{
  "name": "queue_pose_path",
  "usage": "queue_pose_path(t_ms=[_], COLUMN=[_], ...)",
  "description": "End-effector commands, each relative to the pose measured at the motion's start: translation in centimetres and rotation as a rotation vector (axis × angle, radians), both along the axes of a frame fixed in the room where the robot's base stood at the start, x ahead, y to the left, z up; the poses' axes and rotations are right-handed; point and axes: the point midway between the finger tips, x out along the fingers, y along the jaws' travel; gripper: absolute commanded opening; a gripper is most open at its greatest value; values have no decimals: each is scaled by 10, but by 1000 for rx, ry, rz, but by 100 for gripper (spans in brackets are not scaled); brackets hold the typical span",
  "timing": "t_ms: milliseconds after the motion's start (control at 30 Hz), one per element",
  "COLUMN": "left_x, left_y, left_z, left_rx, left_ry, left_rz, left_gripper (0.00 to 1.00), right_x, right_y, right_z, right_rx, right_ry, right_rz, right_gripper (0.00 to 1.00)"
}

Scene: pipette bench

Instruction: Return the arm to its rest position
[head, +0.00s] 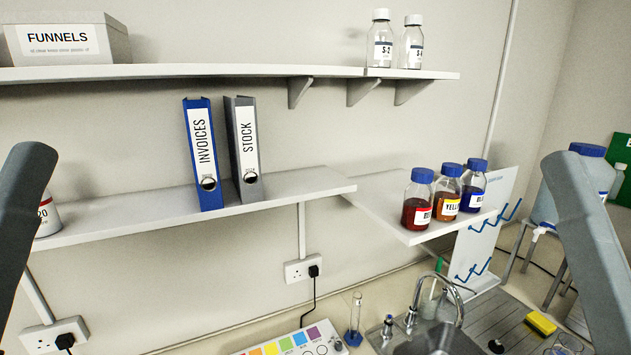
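A grey link of my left arm (22,215) rises along the left edge of the head view. A grey link of my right arm (592,235) rises along the right edge. Both run out of the bottom or side of the picture. Neither gripper shows, so I cannot see whether they are open or hold anything.
A lower shelf (110,217) carries a blue binder (203,155) and a grey binder (246,150). Red (417,200), yellow (446,190) and blue (472,188) bottles stand on a corner shelf (385,205). Below are a sink tap (440,285), a colour chart (295,342) and a cylinder (354,320).

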Motion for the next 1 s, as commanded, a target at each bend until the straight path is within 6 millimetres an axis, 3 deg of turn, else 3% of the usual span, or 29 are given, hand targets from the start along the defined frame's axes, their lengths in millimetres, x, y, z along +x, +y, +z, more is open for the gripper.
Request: queue_pose_path(t_ms=[33, 100, 200, 333, 1000], left_x=[6, 7, 7, 8, 9], left_y=[0, -1, -1, -1, -1], left_z=[26, 58, 90, 116, 117], left_rx=[-32, -27, -26, -25, -24], left_ry=[20, 23, 26, 28, 29], left_rz=[-39, -37, -36, -35, -35], left_gripper=[63, 63, 63, 63, 63], right_x=[1, 0, -1, 0, 0], right_y=[0, 0, 0, 0, 0], right_z=[29, 64, 97, 123, 124], right_rx=[0, 0, 0, 0, 0], right_ry=[3, 0, -2, -1, 0], right_rz=[0, 0, 0, 0, 0], right_gripper=[100, 100, 100, 100, 100])
